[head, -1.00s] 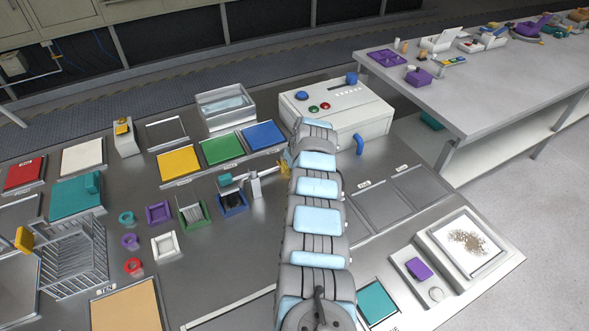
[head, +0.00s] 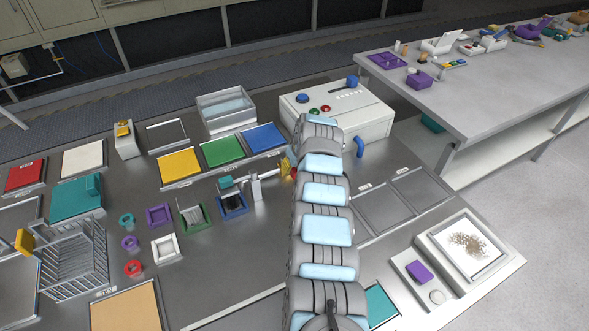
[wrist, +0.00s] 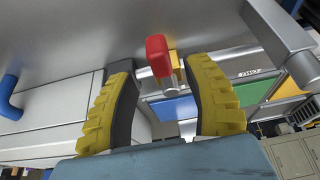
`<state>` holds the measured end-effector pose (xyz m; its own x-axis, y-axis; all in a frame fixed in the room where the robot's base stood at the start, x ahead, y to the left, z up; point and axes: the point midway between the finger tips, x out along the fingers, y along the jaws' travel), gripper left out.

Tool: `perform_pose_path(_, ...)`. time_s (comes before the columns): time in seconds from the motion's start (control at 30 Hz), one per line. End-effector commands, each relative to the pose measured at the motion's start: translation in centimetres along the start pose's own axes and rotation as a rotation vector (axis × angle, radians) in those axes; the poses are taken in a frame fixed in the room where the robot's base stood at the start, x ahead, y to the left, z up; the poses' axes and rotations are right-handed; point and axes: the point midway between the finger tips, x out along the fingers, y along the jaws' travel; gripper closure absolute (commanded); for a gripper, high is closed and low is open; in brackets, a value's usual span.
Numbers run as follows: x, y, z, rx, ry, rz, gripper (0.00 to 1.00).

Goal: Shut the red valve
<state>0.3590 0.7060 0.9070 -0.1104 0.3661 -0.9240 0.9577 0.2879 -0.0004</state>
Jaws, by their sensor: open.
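The red valve handle (wrist: 158,56) shows in the wrist view as a rounded red block on a yellow body (wrist: 177,66), near the tips of the two fingers. My gripper (wrist: 159,72) is open, with one yellow-padded finger on each side of the handle. Gaps show between the handle and both fingers, and I see no contact. In the head view, my gripper (head: 287,168) shows as yellow fingers at the arm's left, with a small red patch (head: 293,173) there. My arm hides most of the valve in that view.
The white control box (head: 338,112) with its blue pipe (head: 360,146) stands behind and right of the gripper. Yellow, green and blue (head: 265,138) panels lie just behind. Bare metal bench lies in front.

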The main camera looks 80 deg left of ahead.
Motion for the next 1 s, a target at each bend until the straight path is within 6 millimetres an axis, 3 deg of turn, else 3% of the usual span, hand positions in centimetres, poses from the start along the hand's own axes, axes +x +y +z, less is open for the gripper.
perform_pose_path(0.53, -7.8, 0.1, 0.0, 0.001, 0.001, 0.002, 0.50)
perform_pose_path(1.0, -8.8, 0.0, 0.0, 0.000, 0.000, 0.000, 0.50)
